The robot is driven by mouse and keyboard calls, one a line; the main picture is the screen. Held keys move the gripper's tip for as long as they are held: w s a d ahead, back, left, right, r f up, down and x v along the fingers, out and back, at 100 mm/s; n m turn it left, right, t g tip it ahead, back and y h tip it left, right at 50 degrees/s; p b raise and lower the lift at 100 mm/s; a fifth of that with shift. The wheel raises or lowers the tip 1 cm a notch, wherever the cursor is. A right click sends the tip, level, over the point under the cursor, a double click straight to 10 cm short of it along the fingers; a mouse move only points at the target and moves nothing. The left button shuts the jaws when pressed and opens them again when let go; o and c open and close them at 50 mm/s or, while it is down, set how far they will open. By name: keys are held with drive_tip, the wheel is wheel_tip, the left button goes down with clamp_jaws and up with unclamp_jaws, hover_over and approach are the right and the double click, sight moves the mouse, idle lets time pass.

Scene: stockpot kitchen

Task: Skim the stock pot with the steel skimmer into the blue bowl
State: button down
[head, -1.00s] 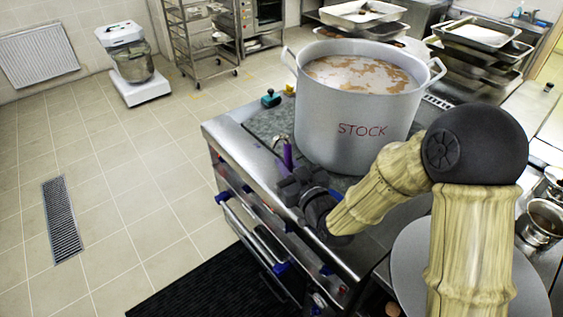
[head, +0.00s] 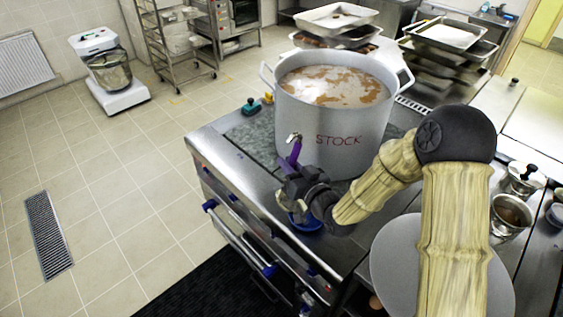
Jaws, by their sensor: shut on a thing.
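The large grey stock pot (head: 333,127) stands on the steel range, with brown-tan foam patches (head: 340,82) on its pale liquid. My gripper (head: 296,182) is in front of the pot's lower left side, shut on the purple handle (head: 295,153) of what looks like the steel skimmer. The handle stands nearly upright and has a bright steel end at the top. The skimmer's head is not clearly visible. The blue bowl (head: 304,224) shows partly just below my gripper, which hides most of it.
A teal-handled item (head: 251,106) and a small yellow one lie left of the pot. Small steel pots (head: 510,214) stand at the right. Stacked trays (head: 340,17) stand behind.

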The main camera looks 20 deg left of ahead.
drive_tip(key=w+d+f+m+p, duration=0.1)
drive_tip(key=w+d+f+m, duration=0.1)
drive_tip(key=w+d+m, duration=0.3)
drive_tip(key=w+d+f+m+p, duration=0.1)
drive_tip(key=w+d+f+m, duration=0.2)
drive_tip(key=w, duration=0.7)
drive_tip(key=d+m, duration=0.2)
drive_tip(key=m, duration=0.2)
drive_tip(key=shift+w+d+f, duration=0.3)
drive_tip(key=shift+d, duration=0.05)
idle(0.5)
idle(0.8)
drive_tip(key=shift+s+r, duration=0.1)
drive_tip(key=shift+s, duration=0.05)
idle(1.7)
